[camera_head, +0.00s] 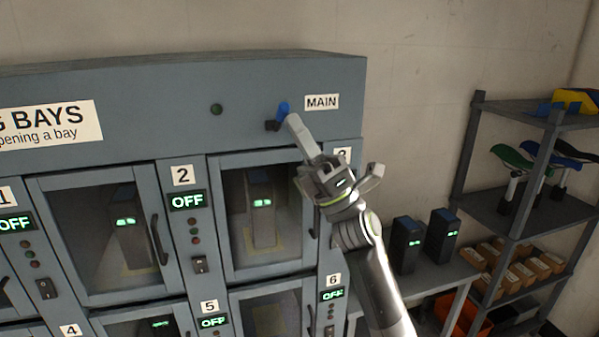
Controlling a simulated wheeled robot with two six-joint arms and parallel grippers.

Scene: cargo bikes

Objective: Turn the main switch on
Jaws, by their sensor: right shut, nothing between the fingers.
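The main switch (283,107) is a blue lever on a dark base, on the cabinet's top panel just left of the MAIN label (321,102). The lever points up and slightly right. My right gripper (293,121) is shut and empty. Its fingertips are right at the lower right side of the lever and hide part of it; I cannot tell whether they touch. A round indicator (216,109) left of the switch is dark green and looks unlit. The bay displays, such as bay 2's (187,201), read OFF. My left gripper is not in view.
The grey cabinet (150,105) has closed glass doors with dark handles; batteries stand inside. My right arm covers part of bay 3. To the right are two dark batteries (406,245) on a bench and a shelf rack (502,212) with saddles and small boxes.

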